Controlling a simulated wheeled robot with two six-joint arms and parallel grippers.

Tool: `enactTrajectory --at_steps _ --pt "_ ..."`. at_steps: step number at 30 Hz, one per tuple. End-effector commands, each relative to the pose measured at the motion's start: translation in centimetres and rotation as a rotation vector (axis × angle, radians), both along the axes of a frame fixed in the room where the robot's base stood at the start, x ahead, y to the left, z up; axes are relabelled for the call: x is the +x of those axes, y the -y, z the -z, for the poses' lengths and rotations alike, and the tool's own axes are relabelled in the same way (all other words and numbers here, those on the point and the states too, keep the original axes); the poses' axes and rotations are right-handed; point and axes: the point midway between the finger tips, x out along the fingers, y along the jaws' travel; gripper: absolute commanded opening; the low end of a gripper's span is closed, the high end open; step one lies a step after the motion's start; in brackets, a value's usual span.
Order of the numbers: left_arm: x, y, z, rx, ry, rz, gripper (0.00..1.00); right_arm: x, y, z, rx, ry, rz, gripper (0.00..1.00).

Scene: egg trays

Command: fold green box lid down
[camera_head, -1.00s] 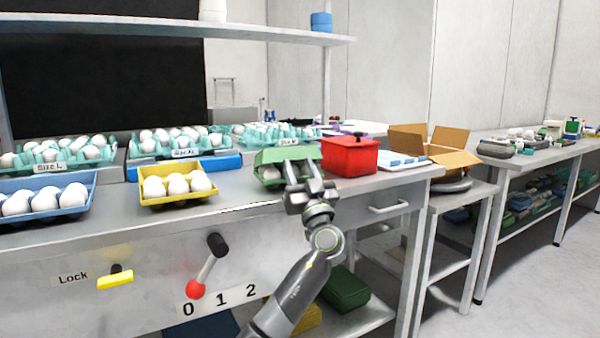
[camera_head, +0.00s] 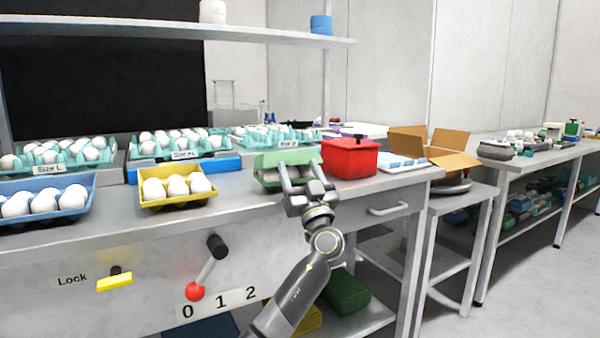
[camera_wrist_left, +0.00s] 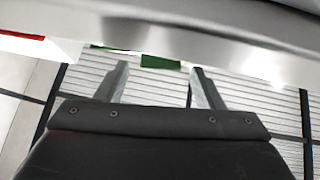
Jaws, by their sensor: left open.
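The green egg box (camera_head: 270,161) stands near the front edge of the metal table, left of the red box. Its lid is partly raised, tilted above the lower half, and pale eggs show in the gap under it. My left gripper (camera_head: 298,169) is open in front of the box's right part, with its fingertips close to the lid. I cannot tell whether they touch it. The fingers hide part of the box. In the left wrist view the open fingers (camera_wrist_left: 158,82) are empty, with the table edge beyond. My right gripper is in no view.
The red box (camera_head: 349,160) stands close on the right of the green box. A yellow egg box (camera_head: 176,202) and a blue egg box (camera_head: 45,217) with eggs stand open to the left. Bare table (camera_head: 228,198) lies between the yellow and green boxes.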

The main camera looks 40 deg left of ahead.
Motion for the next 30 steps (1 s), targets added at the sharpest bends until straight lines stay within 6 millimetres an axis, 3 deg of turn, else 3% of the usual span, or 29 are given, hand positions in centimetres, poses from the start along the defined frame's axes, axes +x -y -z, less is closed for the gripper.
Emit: enactTrajectory --at_steps 8,22,30 --pt "-0.6 1.3 1.3 -0.002 -0.001 0.002 0.62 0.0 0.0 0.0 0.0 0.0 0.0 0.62" --pt "-5.0 8.6 8.0 -0.006 -0.002 0.002 0.62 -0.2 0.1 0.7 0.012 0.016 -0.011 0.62" --pt "-6.5 11.3 10.2 -0.002 0.0 0.001 0.62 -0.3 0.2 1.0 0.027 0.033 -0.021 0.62"
